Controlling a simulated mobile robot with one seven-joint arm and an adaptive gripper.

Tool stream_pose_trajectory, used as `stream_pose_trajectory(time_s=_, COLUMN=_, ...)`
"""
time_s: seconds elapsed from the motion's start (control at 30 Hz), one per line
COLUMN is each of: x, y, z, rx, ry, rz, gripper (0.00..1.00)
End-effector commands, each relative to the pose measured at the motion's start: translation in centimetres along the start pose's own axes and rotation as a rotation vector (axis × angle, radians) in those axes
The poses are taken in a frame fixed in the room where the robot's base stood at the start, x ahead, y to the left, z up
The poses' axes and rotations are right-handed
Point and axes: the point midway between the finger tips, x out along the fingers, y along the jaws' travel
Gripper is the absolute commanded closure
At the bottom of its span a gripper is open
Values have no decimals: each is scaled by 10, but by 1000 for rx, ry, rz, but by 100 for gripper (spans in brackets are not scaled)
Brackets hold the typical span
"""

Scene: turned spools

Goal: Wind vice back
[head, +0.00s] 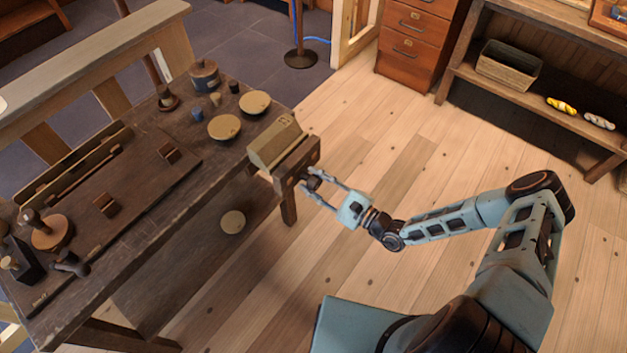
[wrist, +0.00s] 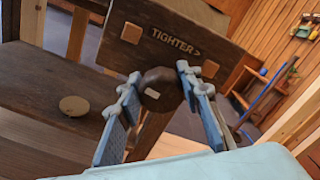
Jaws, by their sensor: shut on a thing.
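The vice (head: 291,158) is a wooden block at the right end of the workbench (head: 185,190). Its dark outer jaw shows in the wrist view (wrist: 168,38), lettered "TIGHTER >" with two light square pegs. A dark round knob (wrist: 160,88) with a small pale mark sits below the lettering. My gripper (head: 312,184) reaches the vice's outer face from the right. In the wrist view my gripper (wrist: 157,90) has one blue finger on each side of the knob and is shut on it. The far side of the knob is hidden.
On the bench are shallow dishes (head: 224,127), a lidded pot (head: 204,75), small cups and wooden tools. A pale disc (head: 232,222) lies below the bench top. Drawers (head: 412,40) and a shelf stand at the back right. The plank floor right of the bench is clear.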

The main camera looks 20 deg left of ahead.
Motion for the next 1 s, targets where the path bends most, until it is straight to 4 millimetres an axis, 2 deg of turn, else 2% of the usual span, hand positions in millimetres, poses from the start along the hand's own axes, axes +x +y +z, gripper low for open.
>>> stream_pose_trajectory(time_s=0.3, x=3, y=-2, z=2, rx=-1, ry=-5, rz=-5, gripper=92)
stream_pose_trajectory(time_s=0.33, x=3, y=-2, z=2, rx=-1, ry=-5, rz=-5, gripper=64)
stream_pose_trajectory(time_s=0.47, x=2, y=-2, z=2, rx=-1, ry=-4, rz=-3, gripper=50)
stream_pose_trajectory(time_s=0.8, x=-2, y=-1, z=0, rx=0, ry=-1, rz=-2, gripper=49)
stream_pose_trajectory(time_s=0.87, x=-8, y=-1, z=0, rx=-1, ry=0, rz=-2, gripper=49)
stream_pose_trajectory(time_s=1.0, x=-31, y=-1, z=0, rx=1, ry=1, rz=-2, gripper=49)
